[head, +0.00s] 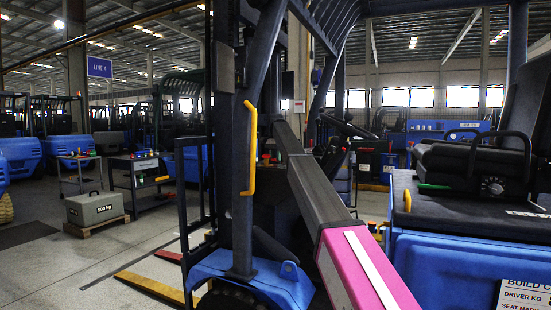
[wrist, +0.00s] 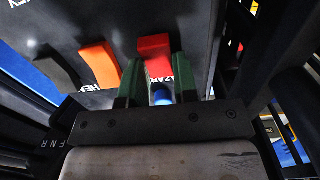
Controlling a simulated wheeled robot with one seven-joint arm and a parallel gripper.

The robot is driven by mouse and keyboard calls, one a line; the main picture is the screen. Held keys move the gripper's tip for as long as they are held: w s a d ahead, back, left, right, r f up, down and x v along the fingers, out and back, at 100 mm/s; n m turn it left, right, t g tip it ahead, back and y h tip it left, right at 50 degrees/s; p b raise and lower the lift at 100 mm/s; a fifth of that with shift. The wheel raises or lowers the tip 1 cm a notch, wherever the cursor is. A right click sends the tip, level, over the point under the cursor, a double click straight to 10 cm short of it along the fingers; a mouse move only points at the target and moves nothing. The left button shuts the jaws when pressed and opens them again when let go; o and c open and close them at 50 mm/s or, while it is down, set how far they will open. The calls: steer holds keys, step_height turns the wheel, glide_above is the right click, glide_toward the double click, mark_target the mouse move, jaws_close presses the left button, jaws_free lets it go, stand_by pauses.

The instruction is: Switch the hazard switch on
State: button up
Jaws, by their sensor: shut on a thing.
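In the wrist view the red hazard switch (wrist: 154,43) sits on a dark panel, with a "HAZAR..." label partly hidden beside it. My gripper (wrist: 158,66) has its two green fingers on either side of the red switch and is shut on it. The fingers hide the lower part of the switch, so I cannot tell its on or off position. A small blue thing (wrist: 162,96) shows between the fingers, nearer the palm. In the head view my arm reaches into the forklift cab, and I cannot make out the switch there.
An orange switch (wrist: 98,62) and a dark switch (wrist: 58,68) stand left of the red one. In the head view a dark post with a yellow handle (head: 250,148) stands left of my arm, and a seat (head: 470,165) is at right.

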steer(key=o, duration=0.9)
step_height(320, 180, up, 11)
steer(key=shift+f, duration=0.1)
